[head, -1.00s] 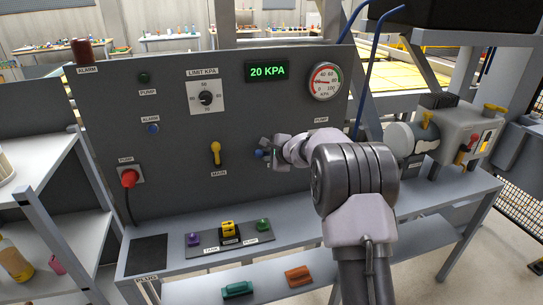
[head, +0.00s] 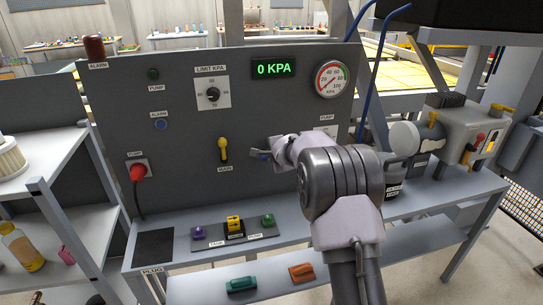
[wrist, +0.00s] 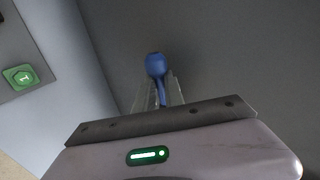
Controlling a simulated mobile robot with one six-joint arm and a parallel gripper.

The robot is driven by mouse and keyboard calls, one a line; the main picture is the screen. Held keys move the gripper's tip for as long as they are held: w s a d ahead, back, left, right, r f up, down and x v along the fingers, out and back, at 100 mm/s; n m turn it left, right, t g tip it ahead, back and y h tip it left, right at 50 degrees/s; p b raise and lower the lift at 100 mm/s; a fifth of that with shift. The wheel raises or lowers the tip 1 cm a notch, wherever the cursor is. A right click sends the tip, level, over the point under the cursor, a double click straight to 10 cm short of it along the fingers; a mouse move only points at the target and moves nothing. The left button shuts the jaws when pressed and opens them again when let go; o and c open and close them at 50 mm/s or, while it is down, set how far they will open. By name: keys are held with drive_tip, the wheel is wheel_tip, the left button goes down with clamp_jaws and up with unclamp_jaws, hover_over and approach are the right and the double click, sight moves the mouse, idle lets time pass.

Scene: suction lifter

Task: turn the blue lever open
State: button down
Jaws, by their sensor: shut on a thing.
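The blue lever (head: 257,153) sticks out of the dark grey panel (head: 200,185), right of the yellow main lever (head: 223,148). My gripper (head: 271,153) is shut on the blue lever, reaching in from the right. In the wrist view the blue lever (wrist: 155,66) has its rounded knob just beyond the two fingertips (wrist: 159,92), with its thin stem between them. The lever's pivot and most of its label are hidden behind my gripper and arm in the head view.
The display (head: 273,68) reads 0 KPA, beside a round gauge (head: 332,79). Shelving (head: 45,190) stands at left.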

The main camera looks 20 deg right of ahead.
drive_tip(key=c, duration=1.4)
unclamp_jaws()
drive_tip(key=shift+s, duration=0.15)
drive_tip(key=b+v, duration=0.1)
drive_tip(key=v, duration=1.6)
drive_tip(key=shift+b, duration=0.4)
drive_tip(key=shift+s+r, duration=0.1)
